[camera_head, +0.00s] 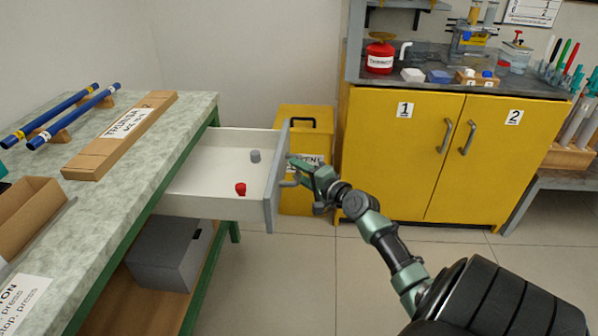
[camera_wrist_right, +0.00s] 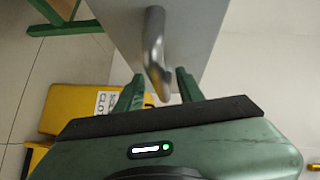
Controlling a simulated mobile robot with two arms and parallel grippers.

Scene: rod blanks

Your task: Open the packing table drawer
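The white packing table drawer (camera_head: 215,172) is pulled well out from under the marbled table top (camera_head: 150,150). A grey cap and a red cap (camera_head: 240,188) lie inside it. Its grey front (camera_head: 272,195) faces right. My right gripper (camera_head: 296,172) is at the outer side of this front, by the handle. In the right wrist view, the grey bar handle (camera_wrist_right: 154,45) reaches down between the two green fingers, which stand apart with gaps on either side of it. My left gripper is in neither view.
A yellow bin (camera_head: 305,123) stands behind the drawer, and a yellow two-door cabinet (camera_head: 400,150) is at the back right. A grey box (camera_head: 165,255) sits on the table's lower shelf. Floor right of the drawer is clear except for my arm.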

